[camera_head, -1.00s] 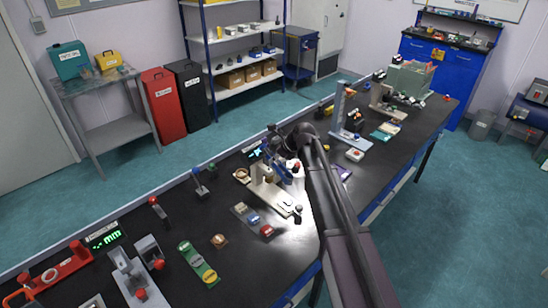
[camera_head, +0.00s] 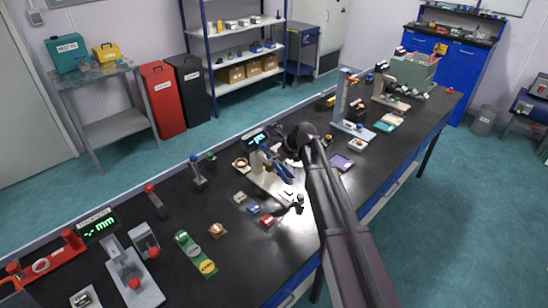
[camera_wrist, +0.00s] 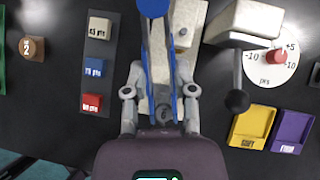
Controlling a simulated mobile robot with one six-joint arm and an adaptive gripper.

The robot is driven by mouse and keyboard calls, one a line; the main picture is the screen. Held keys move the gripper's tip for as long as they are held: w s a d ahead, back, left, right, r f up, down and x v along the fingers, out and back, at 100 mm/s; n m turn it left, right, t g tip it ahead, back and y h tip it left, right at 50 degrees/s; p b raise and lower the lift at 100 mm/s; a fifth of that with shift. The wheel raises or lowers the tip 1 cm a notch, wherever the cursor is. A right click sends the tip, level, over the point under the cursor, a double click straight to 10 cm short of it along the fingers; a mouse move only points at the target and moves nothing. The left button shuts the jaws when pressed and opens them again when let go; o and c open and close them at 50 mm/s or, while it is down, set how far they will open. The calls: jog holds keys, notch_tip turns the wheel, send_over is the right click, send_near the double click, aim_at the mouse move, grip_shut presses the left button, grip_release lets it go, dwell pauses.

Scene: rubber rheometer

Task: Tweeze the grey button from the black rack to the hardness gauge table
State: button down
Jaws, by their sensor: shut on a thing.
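My gripper (camera_wrist: 160,90) is shut on blue tweezers (camera_wrist: 173,75), whose two prongs run up the middle of the wrist view. In the head view my gripper (camera_head: 291,160) hangs over the beige gauge stand (camera_head: 266,184). The black rack (camera_wrist: 96,49) lies left of my gripper in the wrist view. It holds a light grey button (camera_wrist: 100,28) at its far end, a blue one (camera_wrist: 96,66) and a red one (camera_wrist: 92,102). The tweezers are apart from these buttons. The tweezer tips and part of the gauge table are hidden.
Yellow (camera_wrist: 254,127) and purple (camera_wrist: 291,131) trays lie right of my gripper. A white dial (camera_wrist: 272,60) and a black-knobbed lever (camera_wrist: 238,98) stand close on that side. A brown button (camera_wrist: 32,47) is far left. Bare black bench shows between.

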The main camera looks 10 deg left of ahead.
jog(key=shift+f+b, duration=1.1)
jog(key=shift+f, duration=0.3)
jog(key=c, duration=0.9)
grip_release()
jog(key=shift+o, duration=0.2)
jog(key=shift+r, duration=0.1)
notch_tip(320, 180, up, 10)
jog(key=p, duration=1)
